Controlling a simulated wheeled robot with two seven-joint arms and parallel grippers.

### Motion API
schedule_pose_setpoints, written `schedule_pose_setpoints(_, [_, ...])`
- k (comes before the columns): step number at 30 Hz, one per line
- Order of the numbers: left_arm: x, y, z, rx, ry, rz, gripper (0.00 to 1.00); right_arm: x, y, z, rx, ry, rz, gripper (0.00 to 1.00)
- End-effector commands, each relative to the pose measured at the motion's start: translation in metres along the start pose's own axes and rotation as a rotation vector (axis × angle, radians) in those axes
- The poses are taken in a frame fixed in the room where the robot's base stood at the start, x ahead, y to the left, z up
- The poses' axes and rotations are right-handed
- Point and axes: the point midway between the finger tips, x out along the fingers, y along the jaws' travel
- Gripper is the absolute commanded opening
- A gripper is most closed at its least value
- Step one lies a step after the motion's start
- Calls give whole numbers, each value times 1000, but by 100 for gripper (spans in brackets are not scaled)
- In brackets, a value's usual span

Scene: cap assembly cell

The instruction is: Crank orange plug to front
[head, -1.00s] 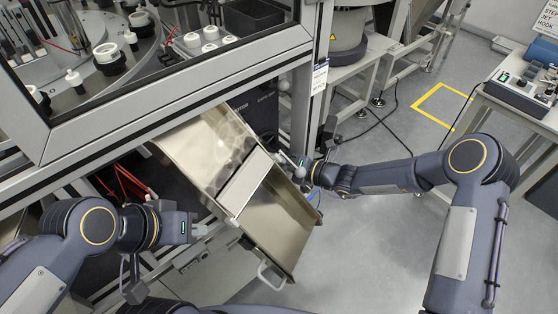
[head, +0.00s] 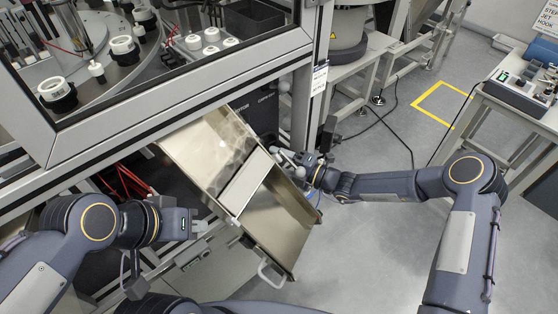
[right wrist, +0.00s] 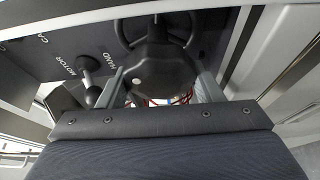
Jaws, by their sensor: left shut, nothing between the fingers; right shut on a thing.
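The orange plug does not show in either view. The round turntable (head: 95,75) at the upper left of the head view carries black and white parts, among them a black-and-white cap (head: 122,48), a small white peg (head: 96,70) and another cap (head: 57,93). My right gripper (head: 283,156) is at the machine's side, past the tilted metal chute. In the right wrist view, its fingers are on either side of a dark rounded grip (right wrist: 155,72), in front of a spoked black handwheel (right wrist: 158,28). My left gripper (head: 202,227) is shut and empty beside the chute.
The metal chute (head: 285,225) slopes down between my arms. A panel lettered MOTOR and HAND has a lever (right wrist: 87,66). White round parts (head: 211,35) stand behind the frame beam (head: 150,130).

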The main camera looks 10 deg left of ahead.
Motion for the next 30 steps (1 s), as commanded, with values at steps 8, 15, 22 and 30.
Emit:
schedule_pose_setpoints(8, [0,0,0,0,0,0,0,-1,-1,1,6,-2,1,37])
schedule_pose_setpoints(15, [0,0,0,0,0,0,0,0,-1,0,5,-1,1,75])
schedule_pose_setpoints(22, [0,0,0,0,0,0,0,0,0,0,4,-1,1,82])
schedule_pose_setpoints(30, [2,-1,1,0,0,0,0,-19,-1,1,4,-3,-1,82])
